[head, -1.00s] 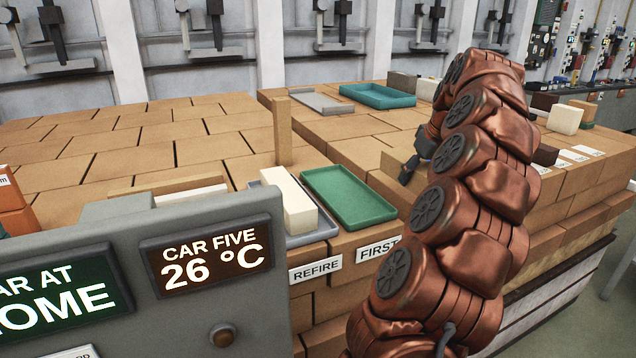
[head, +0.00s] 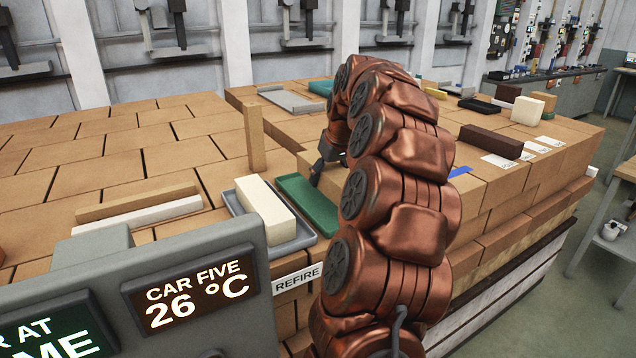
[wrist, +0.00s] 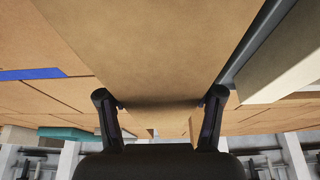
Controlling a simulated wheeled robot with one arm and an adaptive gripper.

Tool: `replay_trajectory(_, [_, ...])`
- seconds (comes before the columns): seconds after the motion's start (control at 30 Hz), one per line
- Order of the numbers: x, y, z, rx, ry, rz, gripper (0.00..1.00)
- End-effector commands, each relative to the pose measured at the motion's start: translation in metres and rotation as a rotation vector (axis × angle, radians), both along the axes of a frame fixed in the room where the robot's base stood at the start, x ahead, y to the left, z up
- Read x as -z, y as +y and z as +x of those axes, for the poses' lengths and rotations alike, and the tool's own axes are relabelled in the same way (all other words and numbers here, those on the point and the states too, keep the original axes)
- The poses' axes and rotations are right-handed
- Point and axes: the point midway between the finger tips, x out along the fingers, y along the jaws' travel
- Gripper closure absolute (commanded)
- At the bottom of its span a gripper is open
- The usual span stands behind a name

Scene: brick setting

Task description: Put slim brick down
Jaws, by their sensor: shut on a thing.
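My gripper (wrist: 160,102) is shut on a slim tan brick (wrist: 160,50), which fills the upper middle of the wrist view between the two fingers. My arm hides the held brick and part of the tray there. I cannot tell whether the held brick touches anything below it.
A cream brick (head: 265,207) lies in a grey tray (head: 300,238) left of the green tray. A tan brick (head: 254,138) stands upright behind it. A dark brown brick (head: 490,141) and a blue strip (head: 460,171) are to the right.

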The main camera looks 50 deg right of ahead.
Motion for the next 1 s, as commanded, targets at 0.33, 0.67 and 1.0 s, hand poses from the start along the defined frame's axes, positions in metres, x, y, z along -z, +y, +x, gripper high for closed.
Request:
replay_trajectory(0.33, [0.000,0.012,0.017,0.000,0.000,0.000,1.00])
replay_trajectory(0.67, [0.028,0.013,0.019,0.002,-0.001,0.000,1.00])
replay_trajectory(1.0, [0.036,0.013,0.019,0.001,-0.003,-0.001,1.00])
